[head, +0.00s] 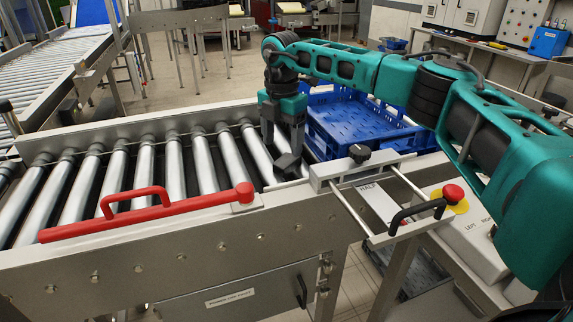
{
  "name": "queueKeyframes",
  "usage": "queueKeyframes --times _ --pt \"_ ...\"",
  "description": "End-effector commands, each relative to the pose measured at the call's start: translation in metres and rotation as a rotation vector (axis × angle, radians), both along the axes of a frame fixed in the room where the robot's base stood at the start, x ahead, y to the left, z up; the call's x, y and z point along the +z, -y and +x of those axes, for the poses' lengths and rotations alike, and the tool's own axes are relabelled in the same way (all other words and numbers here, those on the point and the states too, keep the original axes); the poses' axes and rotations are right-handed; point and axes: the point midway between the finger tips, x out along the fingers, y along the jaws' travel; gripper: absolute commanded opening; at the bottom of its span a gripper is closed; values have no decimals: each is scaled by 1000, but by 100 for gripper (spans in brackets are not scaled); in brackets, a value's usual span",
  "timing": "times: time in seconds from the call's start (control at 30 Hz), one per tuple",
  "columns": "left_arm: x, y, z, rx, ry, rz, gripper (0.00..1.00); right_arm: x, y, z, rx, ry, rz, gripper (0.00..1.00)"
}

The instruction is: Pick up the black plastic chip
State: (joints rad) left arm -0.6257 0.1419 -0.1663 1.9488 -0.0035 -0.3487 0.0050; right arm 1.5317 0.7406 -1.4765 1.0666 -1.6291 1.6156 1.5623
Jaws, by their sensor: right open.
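My right gripper (283,146) points down over the right end of the roller conveyor (145,172), near the blue crate. Its two dark fingers are apart. A small dark piece (287,163) shows right at the fingertips, by the last roller; it looks like the black plastic chip, but I cannot tell it clearly from the fingertips. Whether it touches the fingers is unclear. My left gripper is not in view.
A blue crate (345,128) stands behind and right of the gripper. A red handle bar (150,213) lies along the conveyor's front rail. A metal slide frame with a black handle (416,212) and a red button (453,193) are at the right.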

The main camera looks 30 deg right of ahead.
Motion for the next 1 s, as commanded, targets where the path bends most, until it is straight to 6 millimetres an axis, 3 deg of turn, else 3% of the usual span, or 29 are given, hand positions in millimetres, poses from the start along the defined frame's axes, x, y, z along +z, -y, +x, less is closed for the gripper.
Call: queueKeyframes --times 0.3,0.63,1.0 --pt "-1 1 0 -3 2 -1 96 -44 3 -4 -1 -2 0 73" --pt "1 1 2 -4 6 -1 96 -51 3 -4 -1 -1 0 73" --pt "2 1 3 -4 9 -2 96 -50 3 -4 -1 -1 0 38"
